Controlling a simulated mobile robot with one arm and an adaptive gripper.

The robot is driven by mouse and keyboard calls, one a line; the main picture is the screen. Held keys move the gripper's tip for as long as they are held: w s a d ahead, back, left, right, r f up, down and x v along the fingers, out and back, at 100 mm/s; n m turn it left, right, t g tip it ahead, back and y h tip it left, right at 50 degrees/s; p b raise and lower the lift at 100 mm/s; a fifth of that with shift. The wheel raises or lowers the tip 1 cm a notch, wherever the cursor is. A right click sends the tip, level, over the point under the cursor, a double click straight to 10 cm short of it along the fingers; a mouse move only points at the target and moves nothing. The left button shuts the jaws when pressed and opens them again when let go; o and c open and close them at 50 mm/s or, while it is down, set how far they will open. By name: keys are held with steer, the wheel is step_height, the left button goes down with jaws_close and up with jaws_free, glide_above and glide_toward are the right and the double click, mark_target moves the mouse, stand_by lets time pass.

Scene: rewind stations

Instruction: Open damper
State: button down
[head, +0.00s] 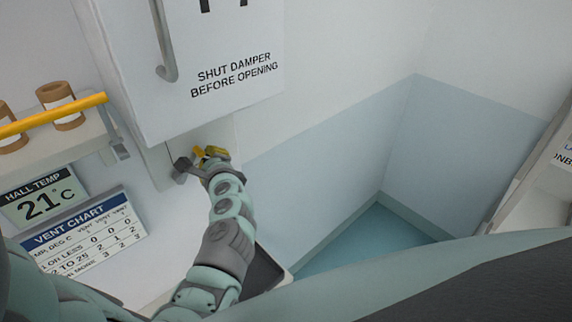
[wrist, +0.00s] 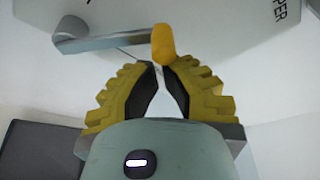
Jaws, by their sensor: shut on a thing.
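In the head view my gripper (head: 212,154) is just below the cabinet's lower edge, and the knob is partly hidden by the fingers.
The cabinet front has a grey hooked handle (head: 166,55). At left are a shelf with a yellow rail (head: 55,115) and brown rolls (head: 60,105), a "HALL TEMP 21°C" sign (head: 45,203) and a vent chart (head: 85,230). Open floor (head: 370,240) lies to the right.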

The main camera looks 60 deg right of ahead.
mark_target(190, 157)
steer(key=a+r+n+b, duration=0.1)
steer(key=n+b, duration=0.1)
steer(key=a+n+t+h+b, duration=0.1)
steer(key=n+b, duration=0.1)
steer(key=b, duration=0.1)
steer(key=w+a+r+n+h+b, duration=0.1)
steer(key=a+n+b, duration=0.1)
steer(key=shift+a+r+b, duration=0.1)
steer(key=shift+r+b, duration=0.2)
steer(key=shift+r, duration=0.05)
steer(key=shift+a+r+n+t, duration=0.2)
steer(key=shift+n+t, duration=0.1)
steer(key=shift+n, duration=0.1)
steer(key=shift+d, duration=0.1)
